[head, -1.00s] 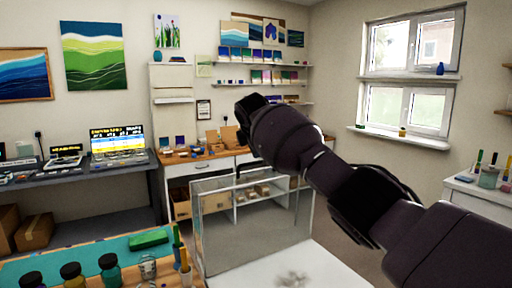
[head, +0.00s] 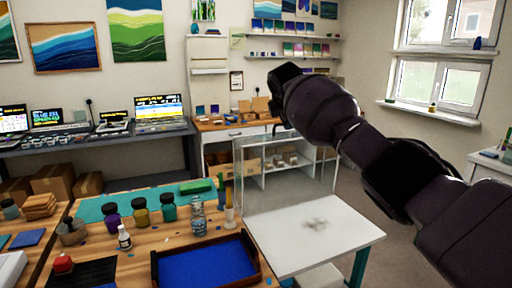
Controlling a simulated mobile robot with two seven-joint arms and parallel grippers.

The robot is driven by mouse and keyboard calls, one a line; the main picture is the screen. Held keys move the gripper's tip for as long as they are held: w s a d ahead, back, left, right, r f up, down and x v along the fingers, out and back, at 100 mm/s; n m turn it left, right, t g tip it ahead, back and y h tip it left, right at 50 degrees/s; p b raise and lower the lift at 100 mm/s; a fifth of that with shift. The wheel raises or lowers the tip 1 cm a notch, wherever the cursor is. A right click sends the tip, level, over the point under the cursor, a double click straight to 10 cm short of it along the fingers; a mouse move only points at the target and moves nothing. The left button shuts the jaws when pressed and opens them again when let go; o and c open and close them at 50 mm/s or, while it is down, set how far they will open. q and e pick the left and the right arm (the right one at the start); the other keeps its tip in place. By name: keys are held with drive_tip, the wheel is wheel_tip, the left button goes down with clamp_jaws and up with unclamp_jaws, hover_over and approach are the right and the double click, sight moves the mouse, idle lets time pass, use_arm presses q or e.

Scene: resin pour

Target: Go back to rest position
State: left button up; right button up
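My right arm comes in from the right and is raised across the right half of the head view. Its far end (head: 286,78) hangs in the air in front of the back cabinet, above the white-topped table. The fingertips do not show clearly, so I cannot tell whether that gripper is open or shut. Nothing is seen held there. My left arm and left gripper are out of the picture.
A wooden table with a blue-lined tray (head: 157,272), several bottles (head: 140,212) and a teal mat (head: 92,212) stands at front left. A white-topped table (head: 345,228) with a clear panel (head: 246,178) stands beside it. Floor shows at right.

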drive_tip(key=a+r+m+t+y, duration=0.4)
drive_tip(key=a+r+t, duration=0.2)
drive_tip(key=a+r, duration=0.3)
drive_tip(key=s+d+f+m+t+y, duration=0.1)
drive_tip(key=s+d+f+m, duration=0.5)
drive_tip(key=f, duration=0.5)
drive_tip(key=s+d+f+m+t+y, duration=0.1)
drive_tip(key=s+d+f, duration=0.2)
drive_tip(key=s+f, duration=0.7)
drive_tip(key=s+d+f+m+t+y, duration=0.1)
drive_tip(key=s+d+f+m, duration=0.4)
drive_tip(key=f, duration=0.8)
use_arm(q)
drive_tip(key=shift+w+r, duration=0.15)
use_arm(e)
drive_tip(key=s+d+f+m+g+h, duration=0.1)
drive_tip(key=s+d+f, duration=0.3)
drive_tip(key=s+f, duration=0.4)
drive_tip(key=s+d+f+m+g+h, duration=0.1)
drive_tip(key=s+d+f+g+h, duration=0.1)
drive_tip(key=s+d+f, duration=0.3)
drive_tip(key=s+d+f+m+g+h, duration=0.1)
drive_tip(key=s+d+f+g+h, duration=0.1)
drive_tip(key=s+f, duration=1)
drive_tip(key=s+d+g, duration=0.1)
drive_tip(key=s+d, duration=0.1)
drive_tip(key=s, duration=0.8)
drive_tip(key=shift+d+f+m+h, duration=0.2)
drive_tip(key=shift+f+m+h, duration=0.1)
drive_tip(key=shift+m, duration=0.1)
